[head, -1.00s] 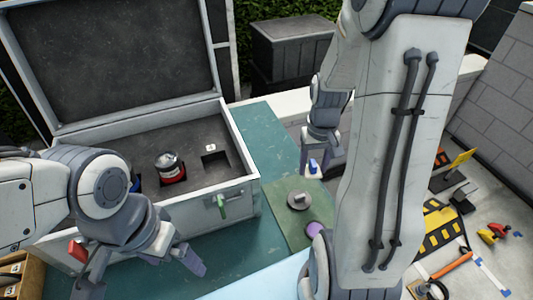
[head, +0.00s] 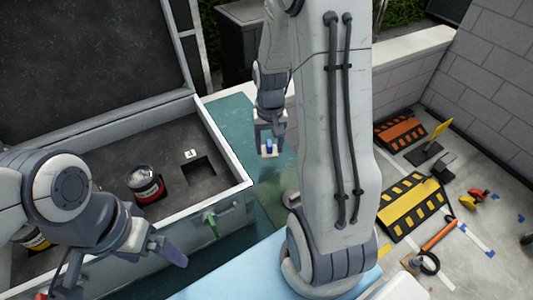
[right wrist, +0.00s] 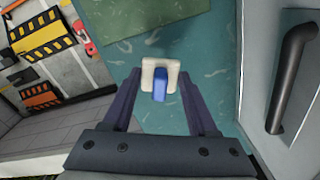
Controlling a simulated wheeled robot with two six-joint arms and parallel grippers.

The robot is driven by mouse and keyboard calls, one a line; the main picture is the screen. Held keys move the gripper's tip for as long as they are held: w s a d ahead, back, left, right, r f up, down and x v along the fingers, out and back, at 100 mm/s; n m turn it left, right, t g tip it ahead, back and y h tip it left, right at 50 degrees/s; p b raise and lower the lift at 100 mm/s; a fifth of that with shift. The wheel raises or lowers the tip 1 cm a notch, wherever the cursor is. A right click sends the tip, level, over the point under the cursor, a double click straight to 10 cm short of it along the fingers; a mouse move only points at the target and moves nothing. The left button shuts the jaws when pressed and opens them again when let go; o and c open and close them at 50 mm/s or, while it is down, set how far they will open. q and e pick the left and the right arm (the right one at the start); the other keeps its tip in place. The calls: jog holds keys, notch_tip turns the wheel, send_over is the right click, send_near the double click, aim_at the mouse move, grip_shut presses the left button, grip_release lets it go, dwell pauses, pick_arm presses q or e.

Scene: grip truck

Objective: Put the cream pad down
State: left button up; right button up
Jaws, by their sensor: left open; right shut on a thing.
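The cream pad (right wrist: 149,70), a small square with a blue grip block (right wrist: 161,86) on top, sits between the fingertips of my right gripper (right wrist: 160,76). The right gripper is shut on it. In the head view the right gripper (head: 268,146) points down over the teal table top (head: 232,112), beside the open case. Whether the pad touches the table, I cannot tell. My left gripper (head: 160,258) is open and empty at the front of the case.
The open grey case (head: 215,205) holds a red can (head: 145,184) and an empty square recess (head: 198,170). Striped ramps (head: 412,207) and tools lie on the ground at right.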

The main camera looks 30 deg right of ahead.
aim_at(267, 163)
jog(key=shift+w+a+f, duration=0.25)
jog(key=shift+f, duration=0.3)
notch_tip(267, 163, down, 4)
jog(key=shift+r, duration=0.25)
jog(key=shift+f, duration=0.2)
jog(key=o, duration=1.3)
jog(key=shift+r, duration=0.2)
